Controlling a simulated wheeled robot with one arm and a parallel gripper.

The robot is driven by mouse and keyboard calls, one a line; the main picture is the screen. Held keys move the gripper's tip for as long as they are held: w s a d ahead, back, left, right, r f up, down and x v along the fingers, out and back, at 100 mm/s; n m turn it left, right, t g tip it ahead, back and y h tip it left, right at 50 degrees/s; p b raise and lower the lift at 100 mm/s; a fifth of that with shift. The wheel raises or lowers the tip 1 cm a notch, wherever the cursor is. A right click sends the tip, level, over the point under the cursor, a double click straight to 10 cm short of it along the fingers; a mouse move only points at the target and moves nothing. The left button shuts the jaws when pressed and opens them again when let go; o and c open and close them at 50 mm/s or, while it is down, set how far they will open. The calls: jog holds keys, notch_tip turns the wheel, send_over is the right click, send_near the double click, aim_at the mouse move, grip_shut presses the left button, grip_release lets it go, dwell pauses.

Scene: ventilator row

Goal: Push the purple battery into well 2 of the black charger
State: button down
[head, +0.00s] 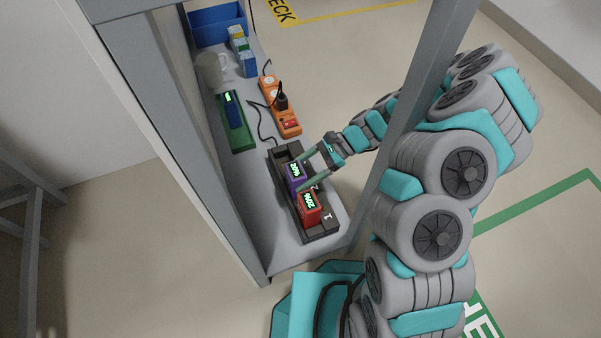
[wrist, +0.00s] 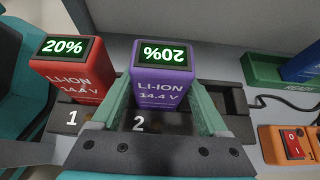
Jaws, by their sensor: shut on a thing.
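The purple battery (head: 294,175) stands upright at well 2 of the black charger (head: 329,227), between the red battery and an empty well. In the wrist view the purple battery (wrist: 160,88) is above the "2" label, its lit screen reading 20%. My gripper (head: 303,173) is shut on it, with one finger on each side; the fingers also show in the wrist view (wrist: 163,100). The battery's lower end is hidden, so I cannot tell how deep it sits. The red battery (head: 309,206) stands in well 1, also showing 20%.
A green charger (head: 240,138) holding a blue battery (head: 232,110) is farther along the shelf. Beside it lies an orange power strip (head: 280,108) with a black plug and cable. A blue bin (head: 216,25) stands at the far end. A grey post (head: 413,105) rises by my arm.

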grip_release()
dwell(0.3)
jog(key=v, duration=0.7)
jog(key=shift+d+r+p, duration=0.2)
jog(key=shift+d+p, duration=0.1)
jog(key=shift+p, duration=0.15)
jog(key=shift+w, duration=0.15)
